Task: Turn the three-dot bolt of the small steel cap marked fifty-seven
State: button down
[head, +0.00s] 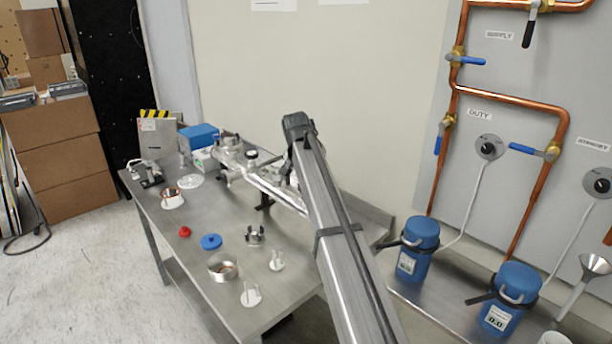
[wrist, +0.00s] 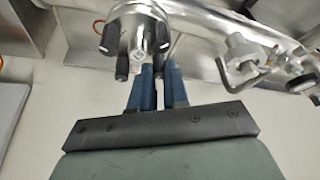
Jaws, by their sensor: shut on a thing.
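A small round steel cap (wrist: 140,30) shows at the top of the wrist view, on the end of a bright steel pipe assembly (wrist: 215,30). Dark bolt heads or knobs stand around its rim, such as a dark knob (wrist: 110,40) on its left. My gripper (wrist: 159,68) has its blue fingers close together just below the cap, shut on a bolt there. The bolt is mostly hidden between the fingers. Its dots and the mark fifty-seven are not readable. In the head view the steel assembly (head: 262,184) lies along the bench, and my arm hides the gripper.
A steel bench (head: 195,240) carries a blue cap (head: 211,242), a red knob (head: 185,232), a metal dish (head: 222,269) and white stands (head: 250,294). A clamp with a wing handle (wrist: 245,60) sits right of the cap. Blue pumps (head: 419,240) stand at right.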

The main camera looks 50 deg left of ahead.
jog(key=c, duration=1.1)
grip_release()
jog(key=v, duration=1.4)
